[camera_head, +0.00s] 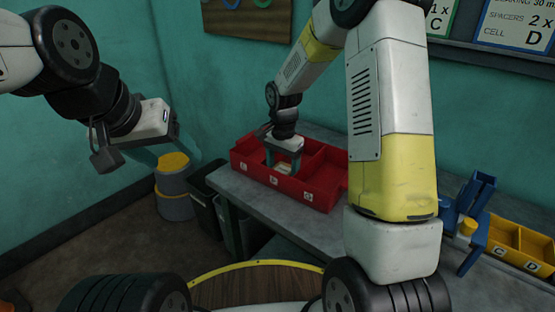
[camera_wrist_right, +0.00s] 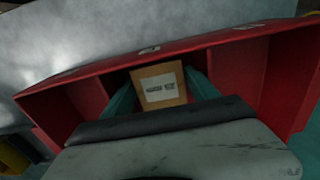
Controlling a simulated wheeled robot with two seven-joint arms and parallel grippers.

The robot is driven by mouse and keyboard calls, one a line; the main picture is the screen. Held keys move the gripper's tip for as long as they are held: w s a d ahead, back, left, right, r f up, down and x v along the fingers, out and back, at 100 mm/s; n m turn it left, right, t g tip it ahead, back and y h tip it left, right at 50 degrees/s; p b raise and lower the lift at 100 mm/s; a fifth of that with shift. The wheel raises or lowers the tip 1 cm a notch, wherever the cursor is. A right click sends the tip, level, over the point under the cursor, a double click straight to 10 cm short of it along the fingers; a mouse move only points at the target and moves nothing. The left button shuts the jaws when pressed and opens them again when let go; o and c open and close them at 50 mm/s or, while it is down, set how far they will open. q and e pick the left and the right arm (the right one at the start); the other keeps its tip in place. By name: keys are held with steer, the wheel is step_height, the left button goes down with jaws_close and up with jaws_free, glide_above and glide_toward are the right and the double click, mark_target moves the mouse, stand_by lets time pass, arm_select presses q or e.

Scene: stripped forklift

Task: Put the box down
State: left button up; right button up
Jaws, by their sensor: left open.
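A small tan cardboard box (camera_wrist_right: 160,86) with a white printed label sits between the two teal fingers of my right gripper (camera_wrist_right: 162,92) in the right wrist view. The fingers lie close against its two sides and look shut on it. In the head view, my right gripper (camera_head: 283,160) reaches down into the middle compartment of a red divided bin (camera_head: 320,194), and the box is mostly hidden there. Whether the box touches the bin floor cannot be told. My left gripper (camera_head: 166,150) is open and empty, in the air left of the bench.
The red bin stands on a grey bench (camera_head: 262,204) against the teal wall. Yellow bins (camera_head: 518,243) and a blue holder (camera_head: 476,212) are at the right. Yellow-lidded containers (camera_head: 174,188) and a dark waste bin (camera_head: 206,190) stand left of the bench.

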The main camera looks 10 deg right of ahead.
mark_target(283, 170)
step_height(283, 170, up, 12)
steer(key=s+d+r+n+t+y, duration=0.1)
steer(key=s+d+r+n+t, duration=0.25)
steer(key=s+r, duration=0.7)
steer(key=s+d+n+t+y, duration=0.1)
steer(key=s+n, duration=0.4)
steer(key=s, duration=0.7)
steer(key=shift+d+r+t, duration=0.2)
steer(key=shift+d+t, duration=0.2)
steer(key=shift+t, duration=0.45)
steer(key=shift+s+n, duration=0.1)
steer(key=shift+n, duration=0.15)
